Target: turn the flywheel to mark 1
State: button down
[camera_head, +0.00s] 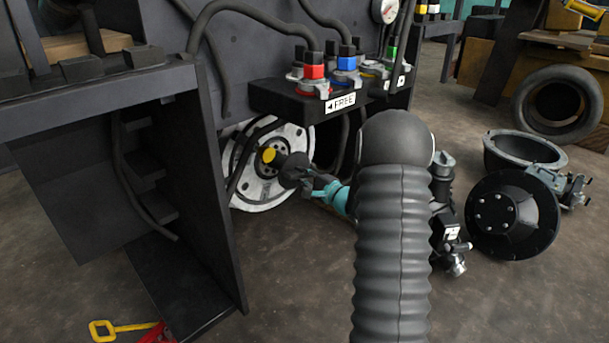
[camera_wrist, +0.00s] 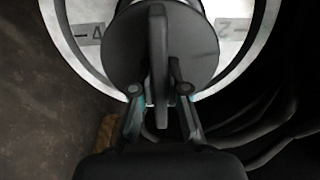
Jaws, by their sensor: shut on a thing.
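The flywheel (camera_head: 249,188) is a pale disc with a dark ring, upright under the dark machine body in the head view. A yellow round part (camera_head: 269,155) shows near its middle. In the wrist view the flywheel's pale face (camera_wrist: 82,12) carries a 4 label (camera_wrist: 91,33) on the left and a 2 label (camera_wrist: 233,28) on the right. Mark 1 is not visible. My gripper (camera_wrist: 159,92) is shut on the upright fin of a dark round knob (camera_wrist: 122,50), in front of the flywheel, hiding its middle. My gripper (camera_head: 303,179) also shows in the head view.
A black shelf with a FREE label (camera_head: 341,103) and coloured connectors overhangs my gripper. A dark side panel (camera_head: 215,175) stands left of the flywheel. Hoses hang close by. Floor at front is mostly clear.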

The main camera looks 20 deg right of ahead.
jog(key=shift+w+a+r, duration=0.15)
jog(key=shift+w+r, duration=0.05)
jog(key=shift+w, duration=0.1)
jog(key=shift+n, duration=1.5)
jog(key=shift+n, duration=0.4)
jog(key=c, duration=1.1)
grip_release()
jog(key=shift+c, duration=0.2)
jog(key=shift+o, duration=1.3)
jog(key=shift+w+a+f, duration=0.1)
jog(key=shift+a+f, duration=0.05)
jog(key=shift+a, duration=0.1)
